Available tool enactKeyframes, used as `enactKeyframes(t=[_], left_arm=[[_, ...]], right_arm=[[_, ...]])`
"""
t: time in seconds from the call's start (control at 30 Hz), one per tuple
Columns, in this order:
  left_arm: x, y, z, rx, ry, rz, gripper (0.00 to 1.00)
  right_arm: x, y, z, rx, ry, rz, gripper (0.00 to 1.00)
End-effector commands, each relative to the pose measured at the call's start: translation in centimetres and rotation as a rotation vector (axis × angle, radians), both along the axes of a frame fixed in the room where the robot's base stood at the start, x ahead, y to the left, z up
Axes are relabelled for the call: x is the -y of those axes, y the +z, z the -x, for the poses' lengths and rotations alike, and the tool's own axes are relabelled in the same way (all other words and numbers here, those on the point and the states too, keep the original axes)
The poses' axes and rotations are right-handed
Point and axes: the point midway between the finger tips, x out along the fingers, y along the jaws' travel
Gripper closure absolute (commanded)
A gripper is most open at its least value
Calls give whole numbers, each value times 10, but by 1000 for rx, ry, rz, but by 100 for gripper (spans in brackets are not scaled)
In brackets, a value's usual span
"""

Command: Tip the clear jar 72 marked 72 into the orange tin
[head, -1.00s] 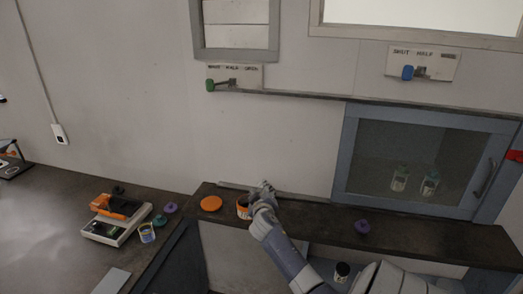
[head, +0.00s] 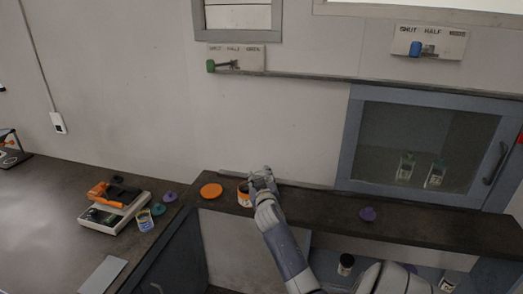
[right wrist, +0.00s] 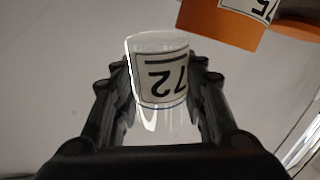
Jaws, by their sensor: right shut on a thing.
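The clear jar marked 72 (right wrist: 160,75) is between the fingers of my right gripper (right wrist: 163,105) in the right wrist view, its label upside down in the picture. My right gripper is shut on it. In the head view my right gripper (head: 262,180) is just right of the orange tin (head: 243,195) on the raised shelf; the jar is hard to make out there. The orange tin also shows at the top right of the right wrist view (right wrist: 215,22), apart from the jar. I cannot tell how far the jar is tilted or whether anything is inside. My left gripper is out of view.
A balance (head: 113,208) and small jar (head: 145,221) stand on the left bench. A glass-fronted cabinet (head: 345,150) stands behind.

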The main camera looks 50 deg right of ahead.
Motion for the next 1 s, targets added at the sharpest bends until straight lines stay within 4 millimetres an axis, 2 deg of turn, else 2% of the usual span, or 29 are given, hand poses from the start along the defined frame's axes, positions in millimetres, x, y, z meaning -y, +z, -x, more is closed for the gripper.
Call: enactKeyframes(t=[0.33,0.73,1.0], left_arm=[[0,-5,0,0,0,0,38],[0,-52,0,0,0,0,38],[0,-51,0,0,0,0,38]], right_arm=[[0,-1,-1,23,0,-9,88],[-5,-1,-10,285,0,-123,88],[-5,6,-11,320,0,-137,88]])
